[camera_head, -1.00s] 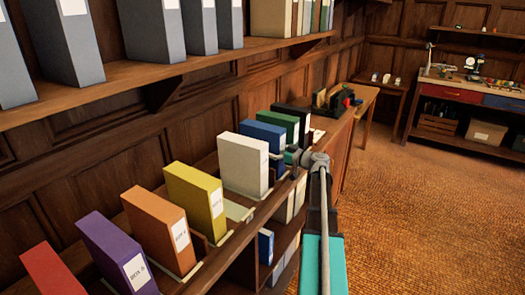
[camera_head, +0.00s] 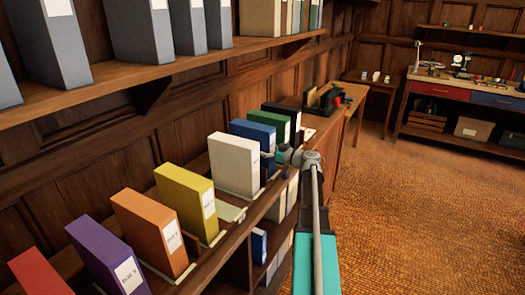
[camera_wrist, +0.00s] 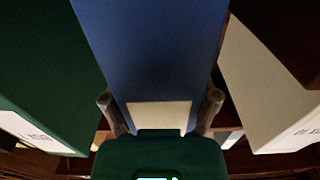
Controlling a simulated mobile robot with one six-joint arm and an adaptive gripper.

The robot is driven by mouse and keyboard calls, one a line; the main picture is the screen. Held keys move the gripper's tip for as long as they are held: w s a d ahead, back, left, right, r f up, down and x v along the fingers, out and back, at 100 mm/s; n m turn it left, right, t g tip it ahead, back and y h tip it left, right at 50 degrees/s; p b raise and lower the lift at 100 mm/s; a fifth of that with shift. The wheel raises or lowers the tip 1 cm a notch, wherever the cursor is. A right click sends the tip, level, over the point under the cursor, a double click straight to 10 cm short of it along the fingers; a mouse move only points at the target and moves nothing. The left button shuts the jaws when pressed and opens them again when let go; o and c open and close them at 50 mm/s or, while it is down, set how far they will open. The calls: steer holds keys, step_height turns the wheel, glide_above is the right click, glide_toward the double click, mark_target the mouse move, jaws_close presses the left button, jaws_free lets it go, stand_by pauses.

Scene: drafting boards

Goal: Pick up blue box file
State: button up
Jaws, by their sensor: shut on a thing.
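The blue box file (camera_head: 252,131) stands upright in the shelf row between the white file and the green file. In the wrist view the blue box file (camera_wrist: 150,50) fills the middle, with its pale label low between the fingers. My gripper (camera_wrist: 160,112) has one finger on each side of it and is shut on it. In the head view my gripper (camera_head: 281,157) is at the file's front face, and my wrist hides part of that area.
The white file (camera_head: 235,163) stands close on the near side and the green file (camera_head: 276,120) close on the far side. Yellow (camera_head: 186,200), orange (camera_head: 150,232) and purple (camera_head: 107,255) files stand nearer. An upper shelf (camera_head: 150,75) with grey files overhangs the row. Open carpet lies to the right.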

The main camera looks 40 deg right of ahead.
mark_target(270, 132)
steer(key=shift+r, duration=0.2)
steer(key=shift+r+p, duration=0.95)
steer(key=shift+p, duration=0.1)
steer(key=s+r+p, duration=0.1)
steer(key=r+p, duration=0.1)
steer(key=s+r+p, duration=0.4)
steer(key=r+p, duration=0.1)
steer(key=s+r+p, duration=0.3)
steer(key=s, duration=0.6)
steer(key=shift+r+p, duration=0.35)
steer(key=shift+r, duration=0.05)
steer(key=shift+d, duration=0.1)
